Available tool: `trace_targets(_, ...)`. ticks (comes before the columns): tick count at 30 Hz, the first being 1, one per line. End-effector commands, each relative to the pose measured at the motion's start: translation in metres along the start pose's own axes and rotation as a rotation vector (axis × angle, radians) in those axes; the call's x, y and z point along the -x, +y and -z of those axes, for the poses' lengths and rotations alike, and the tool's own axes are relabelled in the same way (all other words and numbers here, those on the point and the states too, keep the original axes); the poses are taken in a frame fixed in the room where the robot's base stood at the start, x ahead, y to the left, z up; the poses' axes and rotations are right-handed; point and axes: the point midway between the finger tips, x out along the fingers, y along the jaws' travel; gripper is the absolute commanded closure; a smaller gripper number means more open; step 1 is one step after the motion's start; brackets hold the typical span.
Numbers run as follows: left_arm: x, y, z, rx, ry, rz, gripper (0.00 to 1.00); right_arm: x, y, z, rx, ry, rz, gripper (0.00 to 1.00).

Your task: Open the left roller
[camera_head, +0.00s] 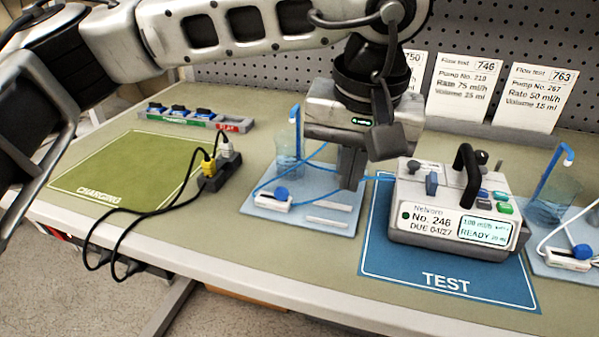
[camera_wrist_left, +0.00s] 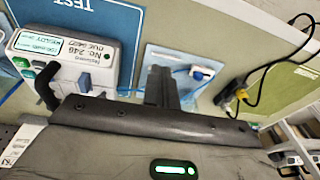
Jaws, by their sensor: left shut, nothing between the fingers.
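The left roller (camera_head: 276,200) is a small white clamp with a blue wheel, lying on a light blue tray (camera_head: 262,208) at the middle of the table. It also shows in the left wrist view (camera_wrist_left: 203,73), to the right of my fingers. My left gripper (camera_head: 350,183) points down over the right part of that tray, to the right of the roller and apart from it. Its fingers are together and empty. Blue tubing (camera_head: 318,192) runs past the fingertips to the pump (camera_head: 455,210). My right gripper is not in view.
The pump stands on the blue TEST mat (camera_head: 400,268), right of my gripper. A clear beaker (camera_head: 288,165) stands behind the roller. A second roller (camera_head: 568,262) lies at the far right. A power strip (camera_head: 220,172) with black cables is to the left, beside the bare green CHARGING mat (camera_head: 125,170).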

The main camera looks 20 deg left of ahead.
Motion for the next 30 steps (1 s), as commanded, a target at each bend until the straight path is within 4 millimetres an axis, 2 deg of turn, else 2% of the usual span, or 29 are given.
trace_targets(1, 0.01, -0.013, 0.011, -0.006, 0.058, 0.059, 1.0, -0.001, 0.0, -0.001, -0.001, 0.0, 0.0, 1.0)
trace_targets(3, 0.02, -0.027, 0.021, -0.014, 0.108, 0.122, 1.0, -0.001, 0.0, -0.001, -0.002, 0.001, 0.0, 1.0)
trace_targets(6, 0.03, -0.039, 0.029, -0.018, 0.148, 0.177, 1.0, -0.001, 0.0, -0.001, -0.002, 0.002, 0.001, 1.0)
trace_targets(18, 0.032, -0.043, 0.031, -0.019, 0.159, 0.195, 1.0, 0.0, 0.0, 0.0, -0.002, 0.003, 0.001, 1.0)
trace_targets(23, 0.021, -0.045, 0.033, -0.018, 0.158, 0.195, 1.0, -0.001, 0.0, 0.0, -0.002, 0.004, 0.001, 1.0)
trace_targets(30, -0.025, -0.054, 0.039, -0.018, 0.154, 0.196, 1.0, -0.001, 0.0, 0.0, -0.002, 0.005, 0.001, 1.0)
